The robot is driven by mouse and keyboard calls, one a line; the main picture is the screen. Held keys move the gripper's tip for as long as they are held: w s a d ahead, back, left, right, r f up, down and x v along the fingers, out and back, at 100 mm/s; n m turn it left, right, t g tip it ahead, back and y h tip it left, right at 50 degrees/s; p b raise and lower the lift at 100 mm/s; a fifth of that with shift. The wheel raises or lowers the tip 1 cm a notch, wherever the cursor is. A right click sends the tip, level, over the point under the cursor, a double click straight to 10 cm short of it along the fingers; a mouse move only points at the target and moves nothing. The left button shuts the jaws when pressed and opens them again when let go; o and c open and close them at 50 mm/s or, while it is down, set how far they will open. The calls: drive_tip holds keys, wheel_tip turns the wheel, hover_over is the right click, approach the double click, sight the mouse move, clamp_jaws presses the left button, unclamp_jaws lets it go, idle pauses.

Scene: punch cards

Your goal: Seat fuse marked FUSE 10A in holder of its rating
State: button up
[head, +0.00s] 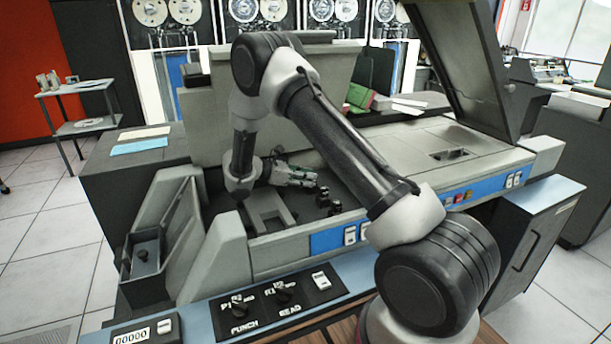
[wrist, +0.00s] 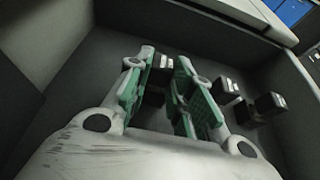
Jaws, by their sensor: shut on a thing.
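My gripper (head: 310,179) is low over the dark recess of the grey machine in the head view. In the wrist view its green-padded fingers (wrist: 165,78) are shut on a small dark block (wrist: 163,63) with a pale label, probably a fuse. The label is too small to read, and the fingers hide part of the block. Two similar dark blocks with pale tops, one nearer (wrist: 228,86) and one farther right (wrist: 270,102), stand right of the fingers. I cannot tell which is marked FUSE 10A, nor make out a rated holder.
Grey walls (wrist: 285,75) edge the recess closely. A blue panel with switches (head: 330,240) runs along its front. A PUNCH/READ control panel (head: 265,305) lies nearer. A raised dark lid (head: 465,65) stands at right, and a small open bin (head: 145,258) at left.

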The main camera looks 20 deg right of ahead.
drive_tip(key=shift+f, duration=0.15)
drive_tip(key=o, duration=1.1)
drive_tip(key=shift+c, duration=0.2)
drive_tip(key=v, duration=1.2)
drive_tip(key=shift+f, duration=0.1)
